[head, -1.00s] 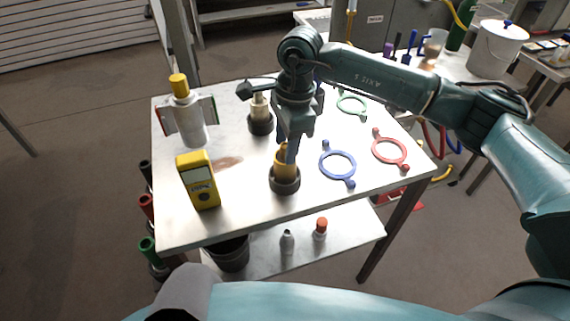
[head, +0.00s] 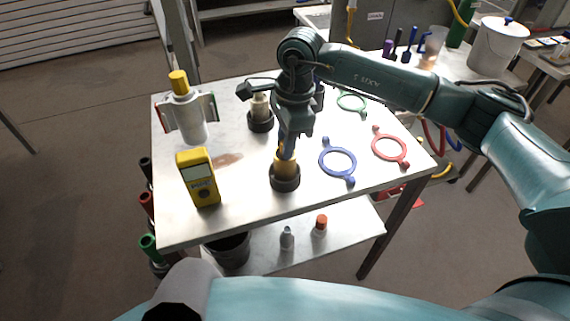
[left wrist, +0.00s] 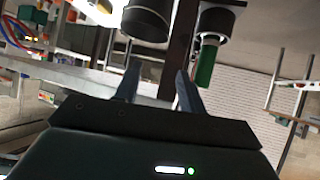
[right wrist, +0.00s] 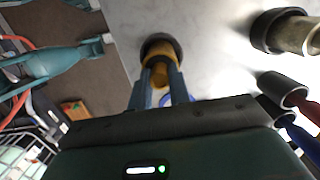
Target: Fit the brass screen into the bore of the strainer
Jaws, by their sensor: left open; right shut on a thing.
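The strainer (head: 285,170) looks like a yellow-brass cylinder standing upright in a dark round collar near the table's front middle. It also shows in the right wrist view (right wrist: 152,48). My right gripper (head: 286,155) points down at its top. In the right wrist view its fingers (right wrist: 162,92) are shut on a narrower, darker brass piece, the brass screen (right wrist: 160,74), which lines up with the strainer's mouth. The fingers hide much of the screen, and I cannot tell how deep it sits. My left gripper (left wrist: 157,88) is open and empty, away from the strainer.
A beige fitting (head: 259,103) stands in another dark collar behind. A yellow meter (head: 199,178) and a white canister with yellow cap (head: 191,118) stand left. Blue (head: 326,165), red (head: 376,153) and green rings lie right. The table front is clear.

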